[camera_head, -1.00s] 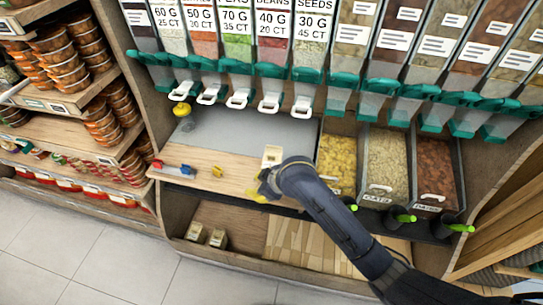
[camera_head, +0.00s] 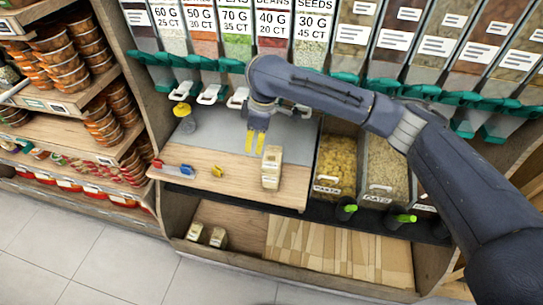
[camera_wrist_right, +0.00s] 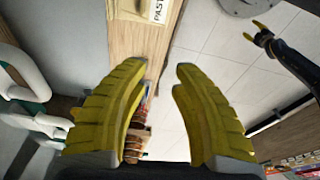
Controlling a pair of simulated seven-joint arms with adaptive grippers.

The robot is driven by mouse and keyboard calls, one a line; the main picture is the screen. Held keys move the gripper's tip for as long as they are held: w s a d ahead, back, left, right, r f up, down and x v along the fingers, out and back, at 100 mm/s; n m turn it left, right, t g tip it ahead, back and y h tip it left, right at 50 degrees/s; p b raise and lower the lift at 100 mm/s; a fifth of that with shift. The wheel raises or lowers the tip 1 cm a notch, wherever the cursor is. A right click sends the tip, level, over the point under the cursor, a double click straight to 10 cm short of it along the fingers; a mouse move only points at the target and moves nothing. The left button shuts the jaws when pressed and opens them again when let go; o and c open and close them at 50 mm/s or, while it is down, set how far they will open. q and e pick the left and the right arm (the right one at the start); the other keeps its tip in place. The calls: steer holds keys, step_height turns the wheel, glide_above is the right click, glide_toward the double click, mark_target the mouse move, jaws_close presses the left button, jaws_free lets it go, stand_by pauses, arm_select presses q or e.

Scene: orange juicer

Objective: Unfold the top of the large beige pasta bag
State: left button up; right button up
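The beige pasta bag (camera_head: 271,167) stands on the wooden counter (camera_head: 230,178), near its right end. Part of it, with a label reading "PAST", shows at the top edge of the right wrist view (camera_wrist_right: 128,10). I cannot tell whether its top is folded. My right gripper (camera_head: 255,142) is behind and left of the bag, above the grey back part of the counter, apart from the bag. In the right wrist view its yellow fingers (camera_wrist_right: 155,105) are spread with nothing between them. My left gripper (camera_wrist_right: 254,30) shows small at upper right there, fingers apart, over the floor.
Clips (camera_head: 187,170) and a small yellow item (camera_head: 217,171) lie on the counter's left part. Two small packages (camera_head: 207,236) sit on the lower shelf. Dispensers with white handles (camera_head: 238,98) hang behind. Bins of pasta (camera_head: 336,163) stand to the right.

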steer(key=h, duration=0.2)
glide_toward(272, 156)
steer(key=shift+m, duration=0.4)
step_height(272, 156, down, 10)
steer(key=shift+w+f, duration=0.1)
steer(key=shift+w, duration=0.05)
stand_by(0.5)
jaws_close()
stand_by(0.4)
